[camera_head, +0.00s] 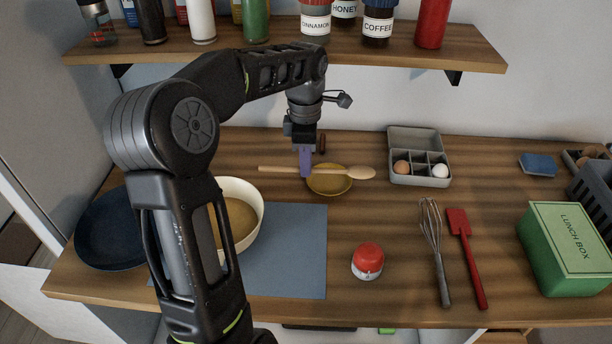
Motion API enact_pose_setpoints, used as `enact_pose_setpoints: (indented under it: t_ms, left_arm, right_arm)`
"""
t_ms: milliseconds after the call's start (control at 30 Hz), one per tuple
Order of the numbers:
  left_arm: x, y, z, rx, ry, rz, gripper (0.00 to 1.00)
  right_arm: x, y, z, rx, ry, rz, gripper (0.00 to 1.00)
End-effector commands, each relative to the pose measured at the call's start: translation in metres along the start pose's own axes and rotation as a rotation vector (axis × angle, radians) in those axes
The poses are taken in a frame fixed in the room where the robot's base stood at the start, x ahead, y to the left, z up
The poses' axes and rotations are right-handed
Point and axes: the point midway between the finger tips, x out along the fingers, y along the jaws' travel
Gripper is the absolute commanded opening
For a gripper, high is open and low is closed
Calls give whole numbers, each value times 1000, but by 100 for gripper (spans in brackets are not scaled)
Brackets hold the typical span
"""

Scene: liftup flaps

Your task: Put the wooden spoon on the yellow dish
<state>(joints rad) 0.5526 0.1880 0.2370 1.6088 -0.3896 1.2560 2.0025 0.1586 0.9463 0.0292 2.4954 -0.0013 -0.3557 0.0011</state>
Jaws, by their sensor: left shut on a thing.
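The wooden spoon (348,172) lies level, with its handle to the left and its bowl end to the right. My left gripper (305,172) points down and is shut on the spoon's handle. The yellow dish (328,188) is directly below or behind the spoon in the picture, just right of the gripper. The spoon crosses over the dish's far part. I cannot tell whether the spoon touches the dish or hangs a little above it. My right gripper is not in view.
A cream bowl (256,196) stands partly behind my left arm on a blue-grey mat (300,255). An egg box (418,138) is right of the dish. A shelf (400,50) hangs above.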

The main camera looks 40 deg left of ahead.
Motion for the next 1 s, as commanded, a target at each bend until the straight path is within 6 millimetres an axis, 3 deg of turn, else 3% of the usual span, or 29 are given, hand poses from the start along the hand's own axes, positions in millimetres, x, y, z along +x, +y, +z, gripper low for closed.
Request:
enact_pose_setpoints:
  t_ms: [333, 600, 1000]
  left_arm:
    - [3, 0, 0, 0, 1, -1, 0]
    - [41, -1, -1, -1, 1, -4, 0]
    - [50, 4, 0, 0, 0, 1, 0]
  right_arm:
    - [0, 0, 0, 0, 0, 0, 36]
    - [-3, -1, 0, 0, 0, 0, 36]
    - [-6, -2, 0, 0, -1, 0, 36]
